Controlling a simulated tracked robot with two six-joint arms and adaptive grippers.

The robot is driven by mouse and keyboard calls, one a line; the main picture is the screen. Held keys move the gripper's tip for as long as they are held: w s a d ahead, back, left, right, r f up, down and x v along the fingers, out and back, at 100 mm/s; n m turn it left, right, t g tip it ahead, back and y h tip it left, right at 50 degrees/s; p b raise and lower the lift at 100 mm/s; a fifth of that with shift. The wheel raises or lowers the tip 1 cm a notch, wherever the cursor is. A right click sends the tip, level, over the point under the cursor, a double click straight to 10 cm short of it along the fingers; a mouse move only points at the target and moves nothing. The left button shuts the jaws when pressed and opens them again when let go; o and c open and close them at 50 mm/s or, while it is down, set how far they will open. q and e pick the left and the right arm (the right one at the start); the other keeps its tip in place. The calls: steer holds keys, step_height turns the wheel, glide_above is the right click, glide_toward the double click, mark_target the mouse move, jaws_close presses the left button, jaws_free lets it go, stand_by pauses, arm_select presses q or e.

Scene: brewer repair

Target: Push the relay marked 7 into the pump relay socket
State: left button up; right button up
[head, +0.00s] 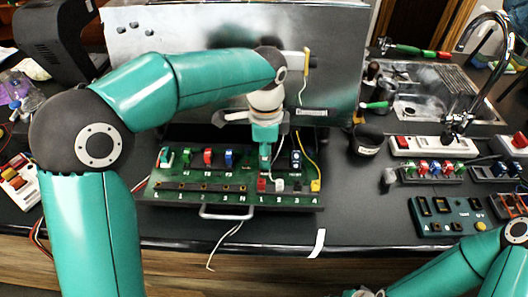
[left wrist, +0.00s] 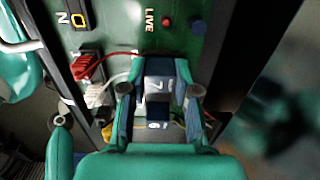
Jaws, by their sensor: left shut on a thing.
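My left gripper (head: 265,160) points down over the right half of the green board (head: 205,172). In the left wrist view its fingers (left wrist: 160,92) are shut on a dark blue relay with a white label marked 7 (left wrist: 158,84). The relay is over the board, close to the red and white plugs; whether it touches the socket under it cannot be told. The pump relay socket is hidden beneath the gripper and relay. At the bottom right of the head view, my right arm enters; only a bit of its gripper (head: 366,292) shows at the edge.
Left on the board stand green, red (head: 208,157) and blue (head: 229,158) relays; another dark relay (head: 296,160) is right of my gripper. The metal brewer housing (head: 330,80) rises behind. A relay rack (head: 432,170) stands right.

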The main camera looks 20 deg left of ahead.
arm_select(q)
steer(key=o, duration=1.1)
step_height(320, 180, up, 12)
steer(key=shift+f, duration=0.1)
stand_by(0.5)
